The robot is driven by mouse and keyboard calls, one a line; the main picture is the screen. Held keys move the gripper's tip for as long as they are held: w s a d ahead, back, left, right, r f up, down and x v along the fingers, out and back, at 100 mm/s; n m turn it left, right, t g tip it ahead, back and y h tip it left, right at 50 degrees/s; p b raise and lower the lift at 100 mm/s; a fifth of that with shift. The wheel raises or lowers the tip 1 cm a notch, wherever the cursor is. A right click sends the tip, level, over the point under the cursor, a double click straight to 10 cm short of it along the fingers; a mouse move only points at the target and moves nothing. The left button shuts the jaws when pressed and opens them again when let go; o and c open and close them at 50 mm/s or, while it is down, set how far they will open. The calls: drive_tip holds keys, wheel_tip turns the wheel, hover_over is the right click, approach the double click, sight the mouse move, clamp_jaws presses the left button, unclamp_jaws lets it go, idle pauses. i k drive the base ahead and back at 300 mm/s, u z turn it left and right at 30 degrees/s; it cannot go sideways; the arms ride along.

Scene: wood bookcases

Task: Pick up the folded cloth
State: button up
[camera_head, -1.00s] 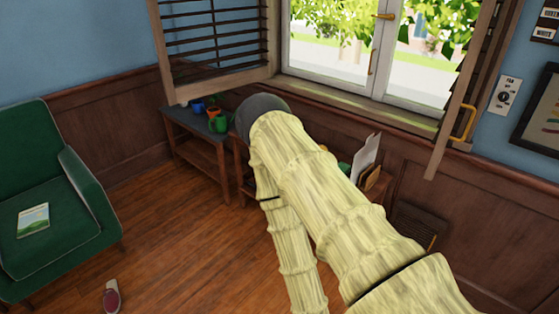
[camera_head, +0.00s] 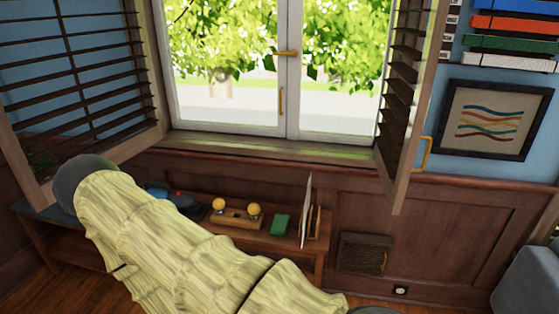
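A small green block-like thing (camera_head: 280,225) lies on the low wooden bench under the window. It may be the folded cloth, but it is too small to tell. No other thing in view looks clearly like a folded cloth. My arm, in a pale yellow sleeve, crosses the lower left and hides part of the bench. My gripper is not in view.
The bench (camera_head: 262,242) also holds a wooden rack with two yellow balls (camera_head: 236,213), a blue and dark object (camera_head: 175,199) and an upright white board (camera_head: 306,210). Open shutters (camera_head: 405,95) flank the window. A grey chair-like shape (camera_head: 528,282) stands at right.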

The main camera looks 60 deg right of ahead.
sight(281, 224)
drive_tip(key=z, duration=0.65)
drive_tip(key=i, duration=0.85)
drive_tip(key=z, duration=0.95)
